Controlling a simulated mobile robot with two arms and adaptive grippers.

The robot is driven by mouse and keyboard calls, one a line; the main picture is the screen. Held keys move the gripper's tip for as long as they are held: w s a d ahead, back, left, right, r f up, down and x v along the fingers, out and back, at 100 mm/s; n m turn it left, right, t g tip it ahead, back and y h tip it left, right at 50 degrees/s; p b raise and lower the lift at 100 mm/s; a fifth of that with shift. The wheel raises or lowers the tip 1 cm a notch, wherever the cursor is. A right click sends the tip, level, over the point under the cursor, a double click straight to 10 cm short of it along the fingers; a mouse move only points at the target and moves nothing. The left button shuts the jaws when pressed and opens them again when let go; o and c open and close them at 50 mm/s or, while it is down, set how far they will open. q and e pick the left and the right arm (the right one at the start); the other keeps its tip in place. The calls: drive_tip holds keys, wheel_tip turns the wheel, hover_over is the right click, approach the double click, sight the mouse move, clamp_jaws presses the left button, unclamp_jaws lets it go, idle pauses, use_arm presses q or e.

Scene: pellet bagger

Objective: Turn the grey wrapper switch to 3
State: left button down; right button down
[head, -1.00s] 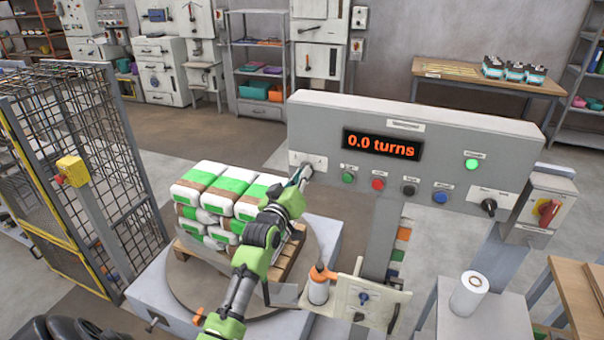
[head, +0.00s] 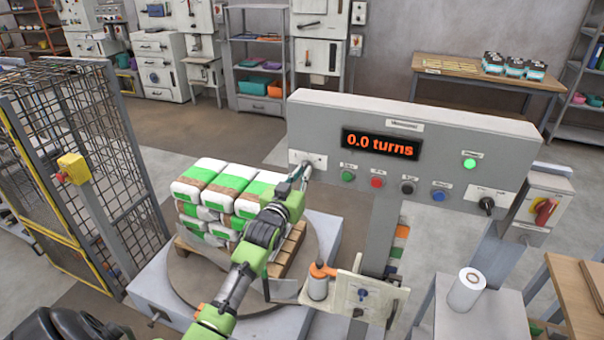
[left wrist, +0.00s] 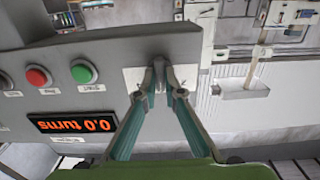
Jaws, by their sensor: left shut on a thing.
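The grey wrapper switch sits at the left end of the control panel (head: 350,115) and is mostly hidden by my fingers; its white label plate (left wrist: 134,80) shows in the left wrist view. My left gripper (head: 302,174) reaches up to it from below left and is shut on the switch. In the left wrist view the two teal fingertips of the left gripper (left wrist: 163,75) close together at the plate. The switch's setting cannot be read. The panel display (head: 380,145) reads 0.0 turns. My right gripper is not in view.
Beside the switch are the green button (head: 347,176), the red button (head: 377,182), and a black knob (head: 487,205) at the far right. A pallet load of white and green bags (head: 215,190) stands below left, on the turntable (head: 185,285). A wire fence (head: 115,150) is further left.

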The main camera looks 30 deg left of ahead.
use_arm(q)
drive_tip(key=c, duration=2.1)
unclamp_jaws()
drive_tip(key=shift+c, duration=0.2)
drive_tip(key=v, duration=1.2)
drive_tip(key=shift+f, duration=0.2)
